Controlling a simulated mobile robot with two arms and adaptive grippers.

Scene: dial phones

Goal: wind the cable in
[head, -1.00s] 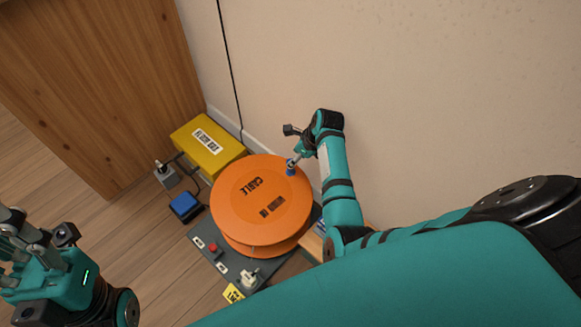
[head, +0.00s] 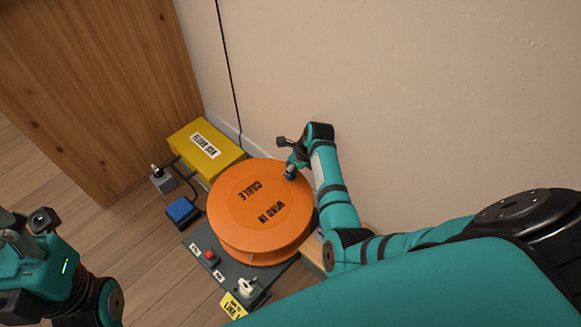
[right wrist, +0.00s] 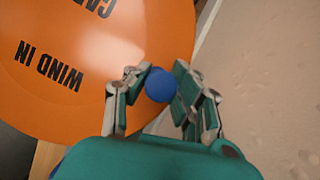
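The orange cable reel (head: 235,220) lies flat on a dark grey base plate (head: 198,238), its top marked CABLE and WIND IN. The reel top also fills the left of the right wrist view (right wrist: 60,40). A blue knob (right wrist: 159,85) stands up near the reel's rim, on the wall side. My right gripper (right wrist: 160,88) has its fingers on both sides of the knob, seemingly closed on it. In the head view my right gripper (head: 291,171) mostly hides the knob. My left gripper (head: 10,235) is at the left edge, away from the reel, its fingers cut off.
A yellow box (head: 208,147) and a blue pedal-like block (head: 182,211) stand left of the reel, with a grey socket block (head: 162,178) beside them. A red button (head: 211,257) and a white plug (head: 247,287) are on the base plate. The wall is close behind the reel.

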